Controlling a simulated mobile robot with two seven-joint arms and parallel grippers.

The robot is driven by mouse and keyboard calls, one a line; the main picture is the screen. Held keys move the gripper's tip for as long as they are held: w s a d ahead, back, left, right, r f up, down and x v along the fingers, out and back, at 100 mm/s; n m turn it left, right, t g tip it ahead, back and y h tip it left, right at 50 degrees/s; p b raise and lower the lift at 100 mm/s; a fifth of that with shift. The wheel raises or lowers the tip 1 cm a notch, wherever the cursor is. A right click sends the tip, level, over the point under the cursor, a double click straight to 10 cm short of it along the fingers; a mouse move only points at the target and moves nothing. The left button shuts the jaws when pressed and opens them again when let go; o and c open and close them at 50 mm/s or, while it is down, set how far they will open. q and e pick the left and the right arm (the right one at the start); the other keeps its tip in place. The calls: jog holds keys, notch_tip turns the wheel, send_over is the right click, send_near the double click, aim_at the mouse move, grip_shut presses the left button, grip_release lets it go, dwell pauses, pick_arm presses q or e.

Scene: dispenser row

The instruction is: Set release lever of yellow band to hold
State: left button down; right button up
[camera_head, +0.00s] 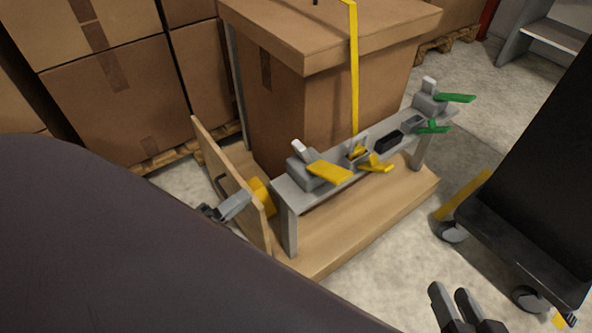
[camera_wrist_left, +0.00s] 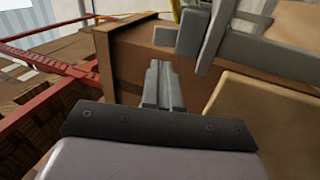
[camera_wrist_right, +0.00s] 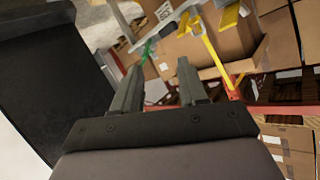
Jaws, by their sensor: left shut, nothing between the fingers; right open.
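The yellow band (camera_head: 354,80) runs down the front of a large carton to a small yellow buckle (camera_head: 357,151) on a grey bench (camera_head: 290,192). A short yellow lever (camera_head: 375,164) sticks out beside the buckle. A wider yellow paddle (camera_head: 328,171) sits on a grey block at the bench's left end. The band also shows in the right wrist view (camera_wrist_right: 212,52). My left gripper (camera_head: 236,205) is shut and empty, left of the bench by an upright wooden panel; its fingers (camera_wrist_left: 163,82) are together. My right gripper (camera_head: 450,292) is open and empty, low in front, apart from the bench.
The wooden panel (camera_head: 232,185) with a dark handle stands at the bench's left end. Green levers (camera_head: 455,98) sit at its right end. A black cart (camera_head: 530,200) stands on the right. Stacked cartons (camera_head: 115,95) fill the back left. Concrete floor lies clear in front.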

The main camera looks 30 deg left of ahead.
aim_at(297, 150)
pick_arm(q)
jog(key=shift+w+a+f+n, duration=0.2)
jog(key=shift+a+n, duration=0.1)
jog(key=shift+a, duration=0.15)
pick_arm(e)
jog(key=shift+w+a+f, duration=0.1)
jog(key=shift+w+f, duration=0.1)
jog(key=shift+w, duration=0.05)
pick_arm(q)
jog(key=shift+h, duration=0.3)
jog(key=b+x, duration=0.2)
jog(key=x, duration=1.1)
jog(key=shift+w+d+r, duration=0.1)
jog(key=shift+w+r, duration=0.2)
jog(key=shift+w, duration=0.1)
pick_arm(e)
jog(key=shift+s+d+f+t, duration=0.1)
jog(key=shift+d+f+t, duration=0.15)
jog(key=shift+t, duration=0.15)
jog(key=shift+r, duration=0.1)
